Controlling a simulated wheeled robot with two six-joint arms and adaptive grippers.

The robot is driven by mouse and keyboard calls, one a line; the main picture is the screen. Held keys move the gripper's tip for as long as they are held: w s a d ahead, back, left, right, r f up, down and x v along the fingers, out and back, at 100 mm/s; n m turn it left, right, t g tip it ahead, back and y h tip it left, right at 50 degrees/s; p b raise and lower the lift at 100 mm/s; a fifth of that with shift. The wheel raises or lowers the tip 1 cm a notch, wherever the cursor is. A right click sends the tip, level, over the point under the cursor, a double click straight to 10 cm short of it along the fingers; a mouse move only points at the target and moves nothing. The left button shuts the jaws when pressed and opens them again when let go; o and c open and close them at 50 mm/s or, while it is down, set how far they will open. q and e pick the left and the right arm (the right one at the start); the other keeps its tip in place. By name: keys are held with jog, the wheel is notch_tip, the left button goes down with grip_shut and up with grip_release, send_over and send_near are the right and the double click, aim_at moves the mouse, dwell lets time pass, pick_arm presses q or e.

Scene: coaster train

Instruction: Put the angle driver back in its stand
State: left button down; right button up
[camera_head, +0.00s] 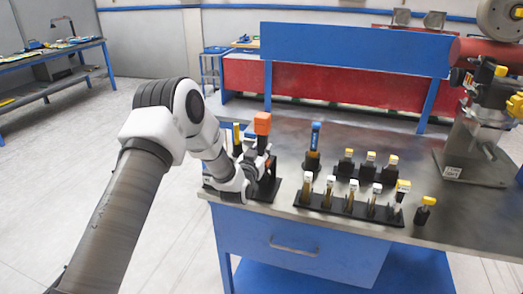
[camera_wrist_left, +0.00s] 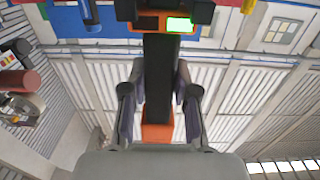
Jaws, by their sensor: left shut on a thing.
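My left gripper (camera_head: 258,165) is at the left end of the workbench, shut on a black tool with an orange top (camera_head: 262,123), which I take to be the angle driver. In the left wrist view the driver's black body (camera_wrist_left: 158,85) runs between the two fingers (camera_wrist_left: 158,105), with orange parts at both ends and a lit green display. The driver stands about upright. A black stand (camera_head: 268,190) shows low beside the gripper, partly hidden by my arm. I cannot tell whether the driver touches it. My right gripper is not in view.
A blue-topped tool (camera_head: 315,138) stands in a black holder right of the gripper. Black racks (camera_head: 345,209) with several yellow-and-white-topped bits fill the bench's middle. A grey machine (camera_head: 475,145) stands at the right. A blue panel (camera_head: 350,50) rises behind. The bench's front edge is close.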

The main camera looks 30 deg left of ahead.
pick_arm(q)
jog(key=c, duration=0.8)
grip_release()
jog(key=shift+r, duration=0.1)
jog(key=shift+s+f, duration=0.15)
jog(key=shift+f, duration=0.05)
jog(key=v, duration=1.2)
jog(key=s+d+f+m+g+h, duration=0.1)
jog(key=s+d+f+g, duration=0.3)
jog(key=f, duration=0.4)
jog(key=s+d+f+m+g+h, duration=0.1)
jog(key=s+d+f+h, duration=0.15)
jog(key=s+f, duration=0.4)
jog(key=s+d+f+m+g+h, duration=0.1)
jog(key=s+d+f+g, duration=0.3)
jog(key=f, duration=0.5)
jog(key=s+d+f+g, duration=0.1)
jog(key=s+f+g, duration=0.1)
jog(key=s, duration=0.5)
jog(key=s+d+f+g, duration=0.1)
jog(key=s+f+g, duration=0.1)
jog(key=s+g, duration=0.2)
jog(key=s+d+f+n+g, duration=0.1)
jog(key=s+f+g, duration=0.1)
jog(key=s, duration=0.7)
jog(key=shift+s+f+g, duration=0.4)
jog(key=shift+f, duration=0.1)
